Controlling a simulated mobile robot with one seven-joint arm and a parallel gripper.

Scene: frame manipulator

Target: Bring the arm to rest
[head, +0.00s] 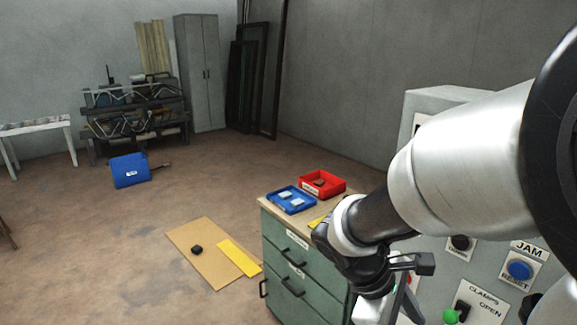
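My arm comes in from the right edge and reaches down and left across the picture. My gripper (388,308) is at the arm's lower end, near the bottom edge, in front of the green drawer cabinet's right side and the grey control panel (432,106). Its lower part is cut off by the frame and its fingertips do not show clearly. I cannot tell whether it is open or holds anything, or whether it touches the panel.
A blue tray (277,203) and a red tray (342,188) with small items stand on the green drawer cabinet (280,243). The panel has a blue button (519,270) and a green knob (450,316). A cardboard sheet (196,238) lies on the floor. Open floor lies left.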

